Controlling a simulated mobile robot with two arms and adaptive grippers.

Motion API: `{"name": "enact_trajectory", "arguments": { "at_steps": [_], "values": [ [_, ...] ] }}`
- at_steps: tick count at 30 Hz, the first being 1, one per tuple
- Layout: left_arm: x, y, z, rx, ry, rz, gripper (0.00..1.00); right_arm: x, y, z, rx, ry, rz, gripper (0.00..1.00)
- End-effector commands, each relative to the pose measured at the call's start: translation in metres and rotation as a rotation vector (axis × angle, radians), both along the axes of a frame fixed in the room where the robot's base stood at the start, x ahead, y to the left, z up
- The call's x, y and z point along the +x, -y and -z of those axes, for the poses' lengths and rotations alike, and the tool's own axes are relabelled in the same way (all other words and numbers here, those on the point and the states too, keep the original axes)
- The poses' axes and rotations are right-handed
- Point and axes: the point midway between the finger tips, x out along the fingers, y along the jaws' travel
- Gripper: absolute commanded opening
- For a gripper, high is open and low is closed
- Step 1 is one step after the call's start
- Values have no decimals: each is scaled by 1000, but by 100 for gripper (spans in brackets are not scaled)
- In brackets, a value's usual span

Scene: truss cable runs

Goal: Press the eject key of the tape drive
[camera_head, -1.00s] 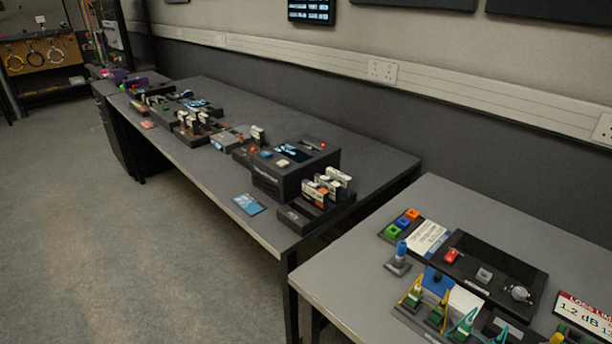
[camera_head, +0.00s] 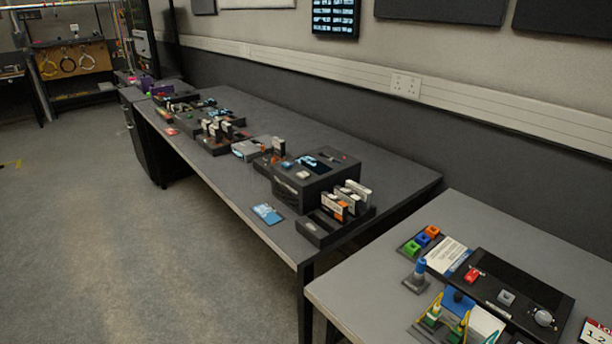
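A dark box-shaped machine (camera_head: 305,182), which looks like the tape drive, stands on the long grey table. Its top carries a lit screen (camera_head: 312,161), a pale key (camera_head: 303,175), a blue key (camera_head: 287,164) and a small red mark near the back. I cannot read the key labels, so I cannot tell which is eject. A rack of white and orange cartridges (camera_head: 347,201) stands just in front and to the right of it. Neither of my grippers is in view.
A blue card (camera_head: 267,214) lies near the long table's (camera_head: 236,187) front edge. Several smaller devices stand farther left along it. A second table (camera_head: 349,286) at the right holds a black panel (camera_head: 513,297) and coloured blocks. The floor (camera_head: 120,260) at left is clear.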

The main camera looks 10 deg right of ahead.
Motion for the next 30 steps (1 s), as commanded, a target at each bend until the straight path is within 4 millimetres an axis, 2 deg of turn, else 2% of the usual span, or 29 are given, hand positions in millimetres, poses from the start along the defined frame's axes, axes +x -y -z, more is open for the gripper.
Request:
{"name": "enact_trajectory", "arguments": {
  "at_steps": [12,25,30],
  "values": [
    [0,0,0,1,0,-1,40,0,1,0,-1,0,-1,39],
    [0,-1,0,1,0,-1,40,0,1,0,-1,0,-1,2],
    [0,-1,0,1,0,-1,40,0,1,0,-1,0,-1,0]
  ]
}}
